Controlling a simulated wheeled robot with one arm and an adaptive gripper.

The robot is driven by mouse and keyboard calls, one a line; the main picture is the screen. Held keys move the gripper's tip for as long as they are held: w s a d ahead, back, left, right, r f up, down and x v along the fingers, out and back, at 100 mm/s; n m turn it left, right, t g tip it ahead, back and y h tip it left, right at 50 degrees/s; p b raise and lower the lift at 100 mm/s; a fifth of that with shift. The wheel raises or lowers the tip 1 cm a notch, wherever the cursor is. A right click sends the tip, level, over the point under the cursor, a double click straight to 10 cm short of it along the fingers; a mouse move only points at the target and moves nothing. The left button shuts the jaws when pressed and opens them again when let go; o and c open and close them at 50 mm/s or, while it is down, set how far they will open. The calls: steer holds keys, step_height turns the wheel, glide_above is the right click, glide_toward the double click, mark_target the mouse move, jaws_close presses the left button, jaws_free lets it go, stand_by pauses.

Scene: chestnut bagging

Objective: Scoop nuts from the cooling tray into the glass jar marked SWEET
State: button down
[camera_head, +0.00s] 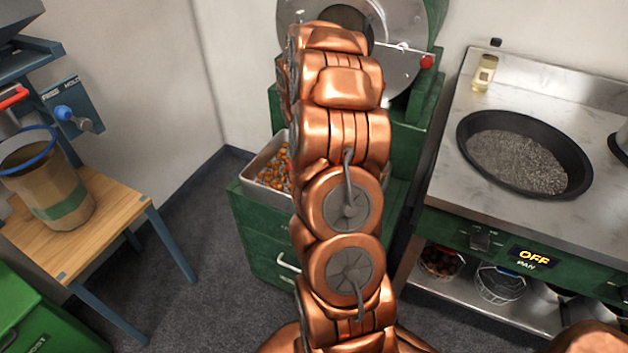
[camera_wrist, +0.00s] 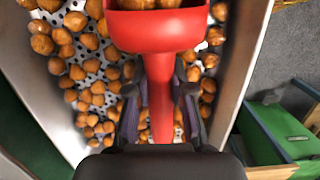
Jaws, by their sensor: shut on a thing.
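The cooling tray is a metal tray with a perforated floor and many brown nuts. In the head view its rim (camera_head: 262,196) shows left of my arm, on a green cabinet. In the wrist view its wall (camera_wrist: 238,62) runs along the right, with nuts (camera_wrist: 92,95) spread below. My gripper (camera_wrist: 160,97) is shut on the handle of a red scoop (camera_wrist: 158,30) and holds it over the tray. A few nuts lie in the scoop at the top edge. In the head view my arm hides the gripper and scoop. No jar marked SWEET can be made out.
A brown container (camera_head: 62,190) with a blue rim and green band stands on a wooden table (camera_head: 100,215) at left. A dark pan (camera_head: 525,150) sits on the right counter, above a shelf of baskets. A green machine stands behind the tray.

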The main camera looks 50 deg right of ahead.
steer(key=shift+g, duration=0.3)
steer(key=shift+w+a+p+v, duration=0.15)
steer(key=shift+p+v, duration=0.1)
steer(key=shift+v, duration=0.55)
steer(key=shift+w+p+v, duration=0.15)
steer(key=shift+p+v, duration=0.05)
steer(key=shift+v, duration=0.6)
steer(key=shift+w+a+p+v, duration=0.15)
steer(key=shift+p+v, duration=0.1)
steer(key=shift+v, duration=0.55)
steer(key=shift+f, duration=0.1)
